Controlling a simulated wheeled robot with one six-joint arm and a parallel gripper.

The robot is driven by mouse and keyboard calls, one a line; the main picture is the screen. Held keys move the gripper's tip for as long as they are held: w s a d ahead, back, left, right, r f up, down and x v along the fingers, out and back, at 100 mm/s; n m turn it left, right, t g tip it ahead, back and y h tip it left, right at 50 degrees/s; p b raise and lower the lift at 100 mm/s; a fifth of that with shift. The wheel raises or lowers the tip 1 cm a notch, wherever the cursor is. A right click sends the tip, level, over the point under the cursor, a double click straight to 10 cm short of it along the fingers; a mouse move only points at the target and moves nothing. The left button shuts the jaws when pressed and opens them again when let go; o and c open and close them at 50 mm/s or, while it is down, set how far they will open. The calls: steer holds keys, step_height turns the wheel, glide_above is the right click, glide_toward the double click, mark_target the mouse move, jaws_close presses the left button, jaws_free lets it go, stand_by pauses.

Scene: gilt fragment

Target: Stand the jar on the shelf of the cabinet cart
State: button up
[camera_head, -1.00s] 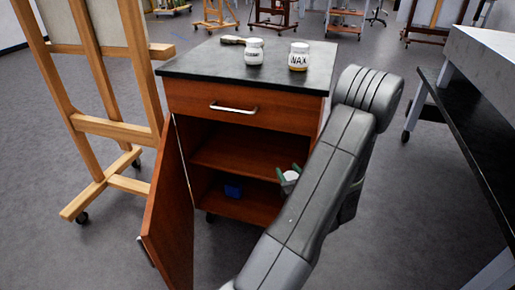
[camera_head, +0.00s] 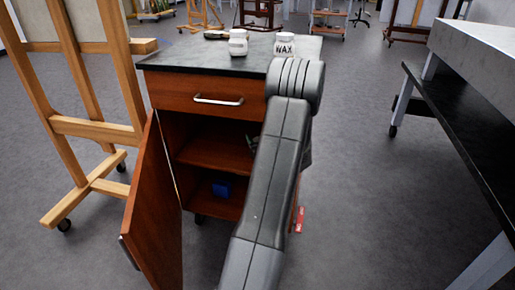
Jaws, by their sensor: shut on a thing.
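The cabinet cart (camera_head: 222,112) stands ahead with its door (camera_head: 152,205) swung open to the left. Inside, the brown middle shelf (camera_head: 212,152) is visible, with the cabinet floor below it. My gripper (camera_head: 252,143) is mostly behind my own grey arm. Only a bit of its green finger shows, at the right of the opening near shelf height. It is shut on a small white jar, which my arm hides now. I cannot tell whether the jar touches the shelf.
A blue block (camera_head: 222,188) lies on the cabinet floor. A white jar (camera_head: 238,43), a WAX jar (camera_head: 285,45) and a brush (camera_head: 216,34) are on the cart top. A wooden easel (camera_head: 95,125) stands left, a workbench (camera_head: 465,100) right. A red item (camera_head: 300,219) shows beside my arm.

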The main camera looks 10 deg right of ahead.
steer(key=shift+f+b, duration=0.85)
steer(key=shift+f, duration=0.8)
steer(key=shift+f, duration=0.15)
steer(key=o, duration=1.2)
steer(key=shift+r, duration=0.25)
steer(key=p+v, duration=0.2)
steer(key=v, duration=1)
steer(key=shift+f+p, duration=0.1)
steer(key=shift+p, duration=0.25)
